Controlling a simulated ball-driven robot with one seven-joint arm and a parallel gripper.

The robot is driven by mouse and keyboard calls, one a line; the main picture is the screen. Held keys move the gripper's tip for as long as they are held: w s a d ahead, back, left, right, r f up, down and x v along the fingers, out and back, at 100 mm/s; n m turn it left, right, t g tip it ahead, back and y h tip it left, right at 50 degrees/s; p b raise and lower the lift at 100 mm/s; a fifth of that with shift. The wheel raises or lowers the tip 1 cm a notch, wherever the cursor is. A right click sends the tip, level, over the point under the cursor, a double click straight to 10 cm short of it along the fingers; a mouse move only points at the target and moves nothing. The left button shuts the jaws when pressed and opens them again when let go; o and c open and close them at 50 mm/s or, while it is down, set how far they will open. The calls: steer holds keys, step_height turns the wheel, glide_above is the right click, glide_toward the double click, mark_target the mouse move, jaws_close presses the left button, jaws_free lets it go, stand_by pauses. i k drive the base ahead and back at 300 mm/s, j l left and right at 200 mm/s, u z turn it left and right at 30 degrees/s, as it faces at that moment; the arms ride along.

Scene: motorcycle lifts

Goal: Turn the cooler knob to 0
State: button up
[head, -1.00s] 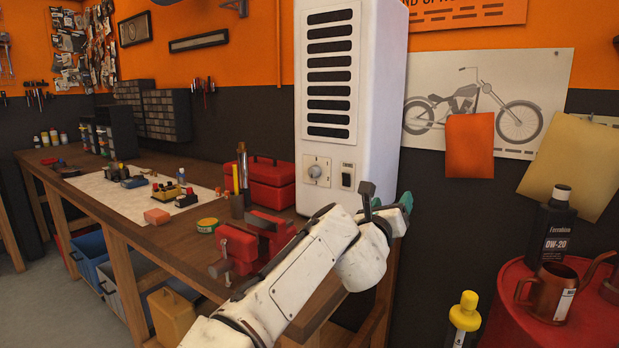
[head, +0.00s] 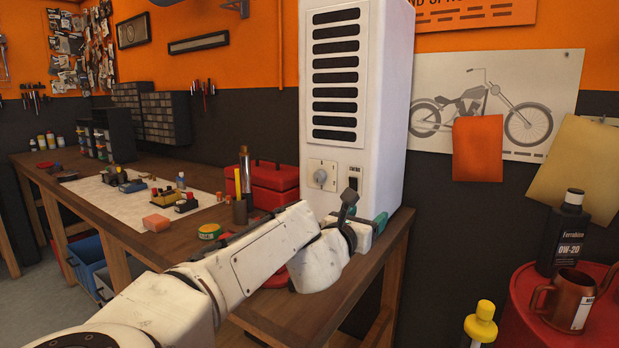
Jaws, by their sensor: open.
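The cooler (head: 385,110) is a tall white box with black vent slots, standing on the right end of the workbench. Its round grey knob (head: 320,177) sits on a pale plate low on the front face. A black switch (head: 353,184) is to the right of the knob. The knob's markings are too small to read. My gripper (head: 366,212) is in front of the cooler's lower front, below and right of the knob and apart from it. Its dark and green finger parts show; it is open and empty. My white arm covers the bench below the cooler.
The wooden workbench (head: 130,222) runs to the left. A red toolbox (head: 272,184) and a holder with tools (head: 241,208) stand left of the cooler. A red drum (head: 530,300) with a copper can (head: 566,300) and an oil bottle (head: 563,235) is at the right.

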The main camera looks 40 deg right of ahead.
mark_target(320, 175)
steer(key=i, duration=0.7)
steer(key=i+l, duration=0.15)
steer(key=l, duration=0.15)
steer(key=i+l, duration=0.15)
steer(key=l, duration=0.15)
